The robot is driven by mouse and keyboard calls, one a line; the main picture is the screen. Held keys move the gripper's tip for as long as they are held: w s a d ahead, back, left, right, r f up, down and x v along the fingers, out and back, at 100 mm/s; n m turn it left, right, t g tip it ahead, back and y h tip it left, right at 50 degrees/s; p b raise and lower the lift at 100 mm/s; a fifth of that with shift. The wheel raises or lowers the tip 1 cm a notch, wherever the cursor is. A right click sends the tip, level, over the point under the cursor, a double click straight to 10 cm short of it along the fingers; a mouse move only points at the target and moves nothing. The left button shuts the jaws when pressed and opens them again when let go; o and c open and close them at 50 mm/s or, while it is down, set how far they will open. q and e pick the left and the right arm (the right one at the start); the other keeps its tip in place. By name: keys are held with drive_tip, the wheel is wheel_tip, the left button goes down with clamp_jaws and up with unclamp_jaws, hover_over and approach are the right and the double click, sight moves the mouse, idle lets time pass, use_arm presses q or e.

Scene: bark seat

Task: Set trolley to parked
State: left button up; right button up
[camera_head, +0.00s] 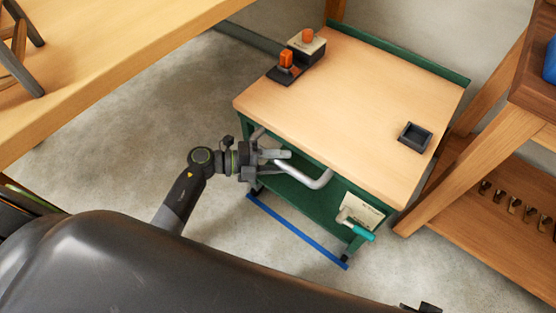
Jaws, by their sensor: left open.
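The trolley (345,110) has a pale wooden top and a green metal frame with a lower shelf. It stands on the concrete floor, turned at an angle in the view. A bent grey handle (318,181) sticks out from its near side. My left gripper (279,155) is open at the left end of this handle, close to the trolley's near edge. I cannot tell whether its fingers touch or surround the bar. A blue strip (296,230) lies on the floor along the trolley's near side. My right gripper does not show.
A block with orange parts (287,66) and a small dark square tray (414,137) are on the trolley top. A card (361,211) and a teal-handled tool (357,229) are at its near right corner. Wooden benches stand left (90,60) and right (500,150). Floor left is clear.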

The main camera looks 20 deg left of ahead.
use_arm(q)
drive_tip(key=shift+c, duration=0.7)
clamp_jaws()
